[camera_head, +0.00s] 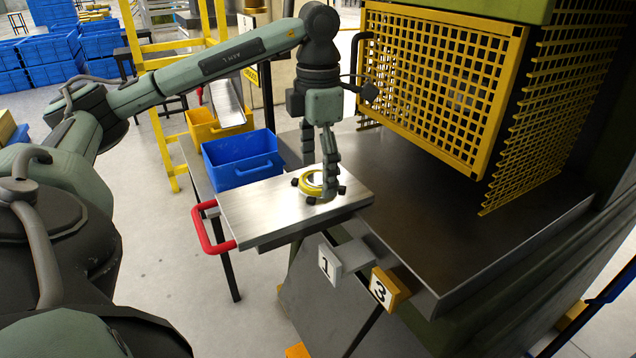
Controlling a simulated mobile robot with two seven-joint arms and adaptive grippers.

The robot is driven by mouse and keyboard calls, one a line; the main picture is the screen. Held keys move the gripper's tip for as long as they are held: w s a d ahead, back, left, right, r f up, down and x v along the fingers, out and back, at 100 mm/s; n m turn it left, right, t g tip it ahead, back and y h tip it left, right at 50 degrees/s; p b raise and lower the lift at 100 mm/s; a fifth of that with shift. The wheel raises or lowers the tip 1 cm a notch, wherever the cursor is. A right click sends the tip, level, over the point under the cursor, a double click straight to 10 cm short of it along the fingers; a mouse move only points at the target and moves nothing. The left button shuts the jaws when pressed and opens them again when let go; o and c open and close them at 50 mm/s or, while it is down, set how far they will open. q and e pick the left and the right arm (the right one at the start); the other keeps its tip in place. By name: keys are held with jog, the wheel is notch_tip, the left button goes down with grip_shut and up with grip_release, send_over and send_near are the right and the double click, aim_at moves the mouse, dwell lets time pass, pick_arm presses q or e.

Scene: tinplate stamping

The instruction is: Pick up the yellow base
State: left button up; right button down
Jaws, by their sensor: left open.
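The yellow base (309,184) is a small ring-shaped piece with dark knobs around it. It lies on a flat metal plate (262,212) with a red handle. My left gripper (318,178) points straight down over the base, its fingers apart. One finger overlaps the right part of the base in the picture, and the other shows behind it. I cannot tell whether the fingers touch the base. My right gripper does not show.
A blue bin (240,160) stands behind the plate, with a yellow bin (205,130) farther back. A press with a yellow mesh guard (440,80) rises at the right. Blocks marked 1 (328,264) and 3 (388,289) sit at the front edge.

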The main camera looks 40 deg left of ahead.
pick_arm(q)
jog(key=shift+f, duration=0.2)
jog(key=c, duration=0.9)
